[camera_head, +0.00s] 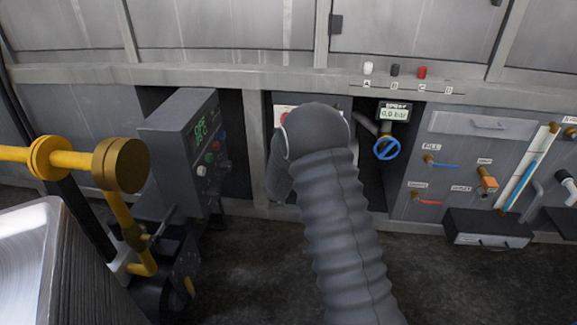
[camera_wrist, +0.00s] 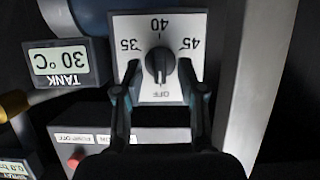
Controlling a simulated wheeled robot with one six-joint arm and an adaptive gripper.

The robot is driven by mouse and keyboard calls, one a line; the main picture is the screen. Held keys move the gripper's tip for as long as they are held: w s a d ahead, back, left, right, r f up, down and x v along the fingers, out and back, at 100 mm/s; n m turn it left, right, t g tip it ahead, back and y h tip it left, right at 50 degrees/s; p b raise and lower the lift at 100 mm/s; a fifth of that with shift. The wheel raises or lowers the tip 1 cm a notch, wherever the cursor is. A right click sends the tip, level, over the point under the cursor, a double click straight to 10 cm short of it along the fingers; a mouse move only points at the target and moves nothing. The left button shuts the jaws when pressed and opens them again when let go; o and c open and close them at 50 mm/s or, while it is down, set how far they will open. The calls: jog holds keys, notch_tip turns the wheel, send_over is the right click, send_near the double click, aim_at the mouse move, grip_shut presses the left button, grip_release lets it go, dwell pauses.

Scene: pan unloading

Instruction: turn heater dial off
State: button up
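The heater dial (camera_wrist: 159,64) is a round black knob on a white square plate (camera_wrist: 185,22) marked 35, 40, 45 and OFF in the wrist view. Its grip lies up and down in the picture. A pale mark on its lower half seems to point toward OFF, at the bottom. My gripper (camera_wrist: 160,76) is open, one dark finger on each side of the knob. The fingertips overlap the plate in the picture, with gaps to the knob. I cannot tell how far they are from the plate. In the head view my arm hides the dial and the gripper.
A tank display (camera_wrist: 66,62) reading 30 °C is left of the dial. A grey box (camera_wrist: 100,122) with labels and a red button lies below it. In the head view, a grey control box (camera_head: 180,145) stands left and a blue valve wheel (camera_head: 386,148) right of my arm.

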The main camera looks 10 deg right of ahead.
jog(key=v, duration=1)
jog(key=shift+s+r, duration=0.2)
jog(key=shift+s, duration=0.15)
jog(key=shift+a, duration=0.1)
jog(key=s+a+f+n+g+y, duration=0.1)
jog(key=s+a+f+g+y, duration=0.3)
jog(key=s+a+f, duration=0.3)
jog(key=s+r+n+g+y, duration=0.2)
jog(key=s+r+g, duration=0.15)
jog(key=s, duration=0.45)
jog(key=s+d+r+p, duration=0.1)
jog(key=s+d+r, duration=0.2)
jog(key=s+r, duration=0.5)
jog(key=s+d+r+h+p, duration=0.1)
jog(key=s+d+r, duration=0.3)
jog(key=s+r, duration=0.5)
jog(key=s+d+r+p, duration=0.1)
jog(key=s+d+r, duration=0.2)
jog(key=s+r, duration=0.6)
jog(key=shift+s+d+h+p, duration=0.3)
jog(key=shift+d+h+p, duration=0.05)
jog(key=shift+h+p, duration=0.05)
